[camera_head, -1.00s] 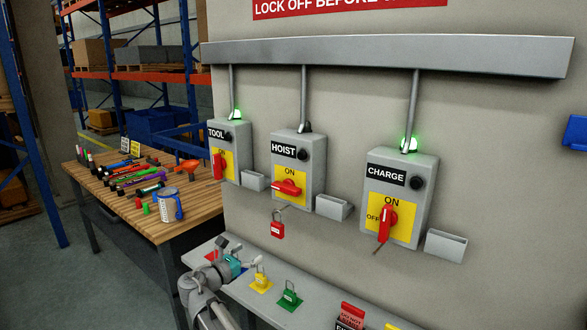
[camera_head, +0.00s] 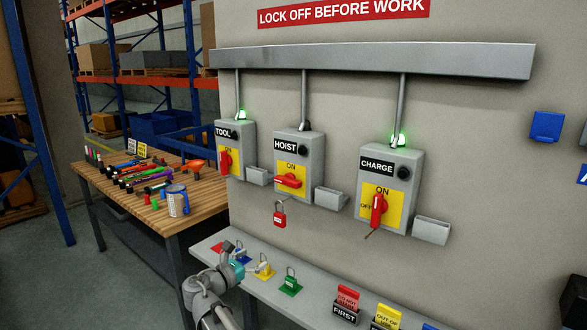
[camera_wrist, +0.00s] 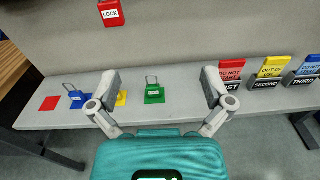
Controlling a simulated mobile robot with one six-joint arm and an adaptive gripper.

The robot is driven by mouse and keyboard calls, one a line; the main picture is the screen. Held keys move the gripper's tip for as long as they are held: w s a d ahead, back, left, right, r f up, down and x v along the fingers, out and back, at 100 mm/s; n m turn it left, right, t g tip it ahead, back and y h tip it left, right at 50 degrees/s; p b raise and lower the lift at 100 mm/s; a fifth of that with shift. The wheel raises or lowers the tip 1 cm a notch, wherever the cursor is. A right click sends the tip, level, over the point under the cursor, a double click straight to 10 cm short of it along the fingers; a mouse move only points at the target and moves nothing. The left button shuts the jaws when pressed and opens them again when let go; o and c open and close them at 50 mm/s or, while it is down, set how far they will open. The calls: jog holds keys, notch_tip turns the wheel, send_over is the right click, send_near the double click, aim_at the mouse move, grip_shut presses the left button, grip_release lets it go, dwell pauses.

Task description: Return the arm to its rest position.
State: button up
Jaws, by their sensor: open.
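My gripper (camera_wrist: 160,92) is open and empty in the wrist view, its two fingers spread wide above the grey shelf (camera_wrist: 180,98). In the head view my arm shows at the lower left, with the teal gripper body (camera_head: 237,268) low by the shelf's left part. A green padlock (camera_wrist: 153,91) stands on a green square and appears between the fingers in the wrist view, apart from them. A red padlock (camera_head: 280,216) hangs below the HOIST box (camera_head: 301,160), whose red handle lies level. Part of my gripper is hidden in the head view.
Blue (camera_wrist: 76,97) and yellow padlocks stand left of the green one; a red square (camera_wrist: 49,103) is bare. Tag holders (camera_head: 345,306) stand to the right. TOOL (camera_head: 235,140) and CHARGE (camera_head: 390,165) boxes have green lamps lit. A wooden bench (camera_head: 150,212) stands at left.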

jog(key=s+d+f+m+g+y, duration=0.1)
jog(key=s+d+f+m+g, duration=0.2)
jog(key=d, duration=0.4)
jog(key=d+f+m+g, duration=0.3)
jog(key=d+f+m, duration=0.1)
jog(key=d+m, duration=0.15)
jog(key=s+d+f+m+g+y, duration=0.1)
jog(key=s+d+f+m+g, duration=0.1)
jog(key=d+f+m, duration=0.35)
jog(key=s+d+f+m+g+y, duration=0.3)
jog(key=s+d+m+y, duration=0.1)
jog(key=s+d+m, duration=0.1)
jog(key=s+d+f+m+g+y, duration=0.2)
jog(key=s+d+m+y, duration=0.3)
jog(key=s+m, duration=0.2)
jog(key=shift+s+f+m+g, duration=0.35)
jog(key=shift+f+m+g, duration=0.05)
jog(key=shift+m, duration=0.5)
